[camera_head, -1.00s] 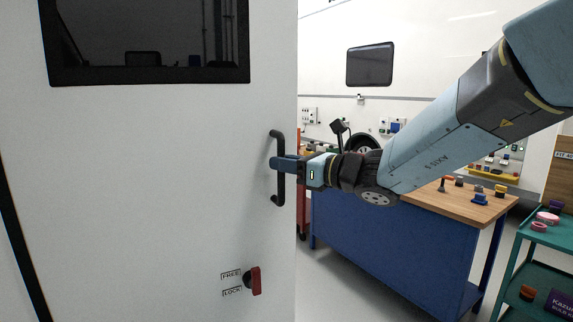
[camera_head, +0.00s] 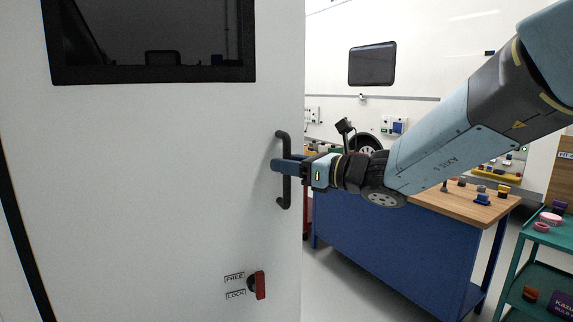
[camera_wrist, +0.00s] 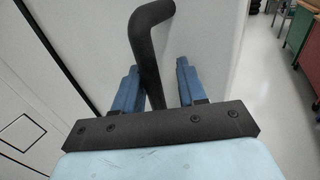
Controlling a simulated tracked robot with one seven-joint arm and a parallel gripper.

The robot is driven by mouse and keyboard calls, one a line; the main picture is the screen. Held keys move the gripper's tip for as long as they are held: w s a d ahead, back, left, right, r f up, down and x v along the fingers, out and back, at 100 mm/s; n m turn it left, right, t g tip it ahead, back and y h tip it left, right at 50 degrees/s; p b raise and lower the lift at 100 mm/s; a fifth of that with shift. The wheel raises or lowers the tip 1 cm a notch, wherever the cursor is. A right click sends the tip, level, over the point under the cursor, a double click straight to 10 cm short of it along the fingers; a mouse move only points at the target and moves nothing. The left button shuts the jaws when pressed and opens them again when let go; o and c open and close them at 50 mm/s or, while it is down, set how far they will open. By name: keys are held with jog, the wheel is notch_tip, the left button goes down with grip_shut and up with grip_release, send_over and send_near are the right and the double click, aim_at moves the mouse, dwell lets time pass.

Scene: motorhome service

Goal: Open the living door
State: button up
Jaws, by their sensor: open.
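The living door (camera_head: 140,180) is a white panel with a dark window, filling the left of the head view; its free edge stands near the picture's middle. Its black bar handle (camera_head: 284,190) is upright near that edge. My gripper (camera_head: 284,165) is at the handle, its blue fingers reaching past the bar. The gripper is open around the handle. A red lock knob (camera_head: 260,285) sits below, beside FREE and LOCK labels.
Right of the door edge stands a blue workbench (camera_head: 390,240) with a wooden top and small items. A green shelf cart (camera_head: 545,255) is at the far right. Grey floor (camera_head: 340,275) is clear between door and bench.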

jog(key=v, duration=1.2)
jog(key=shift+s+d, duration=0.15)
jog(key=shift+d, duration=0.15)
jog(key=s+d+f+n+g+h, duration=0.3)
jog(key=s+f+n+g+h, duration=0.35)
jog(key=s+n, duration=0.5)
jog(key=s+d+f+n+t+h, duration=0.1)
jog(key=d+f+n+t+h, duration=0.2)
jog(key=d+n+h, duration=0.6)
jog(key=d+n+t, duration=0.1)
jog(key=d+n, duration=0.2)
jog(key=d, duration=0.1)
jog(key=shift+s+d, duration=0.15)
jog(key=shift+s, duration=0.05)
